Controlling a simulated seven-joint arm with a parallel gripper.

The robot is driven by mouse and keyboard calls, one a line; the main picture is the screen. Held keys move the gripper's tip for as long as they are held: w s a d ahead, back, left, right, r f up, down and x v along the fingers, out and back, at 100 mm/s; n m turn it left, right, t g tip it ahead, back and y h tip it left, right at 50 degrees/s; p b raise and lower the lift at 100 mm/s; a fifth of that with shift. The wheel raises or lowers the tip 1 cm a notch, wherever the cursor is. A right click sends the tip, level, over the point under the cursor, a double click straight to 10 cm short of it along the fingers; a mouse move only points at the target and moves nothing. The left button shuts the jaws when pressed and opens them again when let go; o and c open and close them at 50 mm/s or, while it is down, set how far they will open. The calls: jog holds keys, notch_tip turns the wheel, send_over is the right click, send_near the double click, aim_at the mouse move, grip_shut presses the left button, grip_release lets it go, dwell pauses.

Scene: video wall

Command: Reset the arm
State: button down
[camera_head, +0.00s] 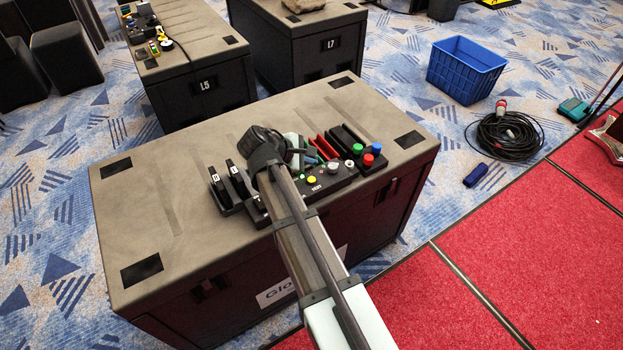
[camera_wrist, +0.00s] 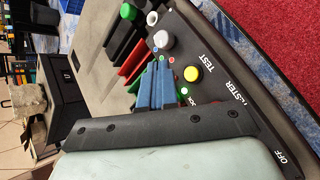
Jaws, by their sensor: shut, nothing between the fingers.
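My arm reaches up from the bottom of the head view over the near flight case (camera_head: 190,255). My gripper (camera_head: 326,151) is at its end, low over the tester panel (camera_head: 325,185) and beside the red rack slots. In the wrist view the pale hand body fills the bottom, and the narrow blue fingers of my gripper (camera_wrist: 163,62) stand together, shut and empty. They overlap the panel's edge in the picture; whether they touch anything I cannot tell. The panel has a yellow button (camera_wrist: 191,74), a grey knob (camera_wrist: 163,40) and a small lit green light.
Black slotted holders (camera_head: 224,192) stand left of my arm, and a black rack (camera_head: 352,140) stands to the right. Green, red and blue buttons sit nearby. The case top at left is clear. A blue crate (camera_head: 465,70) and coiled cable (camera_head: 503,137) lie on the floor.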

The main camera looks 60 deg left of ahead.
dwell(0.4)
jog(key=w+d+f+m+g+h, duration=0.2)
jog(key=w+d+f+m, duration=0.2)
jog(key=w+d+f, duration=0.65)
jog(key=w+d+f+m+g+h, duration=0.3)
jog(key=w+d+f, duration=0.5)
jog(key=d+f, duration=0.6)
jog(key=w+d+f+m+g, duration=0.1)
jog(key=d+f+m, duration=0.15)
jog(key=d, duration=0.55)
jog(key=w+d+f+m+g, duration=0.1)
jog(key=d+f+m, duration=0.15)
jog(key=d, duration=0.45)
jog(key=s+d+f+m+g, duration=0.25)
jog(key=s+d+f, duration=0.2)
jog(key=d, duration=0.55)
jog(key=s+d+f+m+g, duration=0.25)
jog(key=d+f+m, duration=0.2)
jog(key=d, duration=0.65)
jog(key=s+d+f+m+g+y, duration=0.2)
jog(key=s+d+m, duration=0.2)
jog(key=s+d, duration=0.2)
jog(key=s+d+f+m+g+y, duration=0.2)
jog(key=s+d+m, duration=0.3)
jog(key=s, duration=0.6)
jog(key=shift+s+d+f, duration=0.25)
jog(key=shift+d+f, duration=0.2)
jog(key=shift+f, duration=0.2)
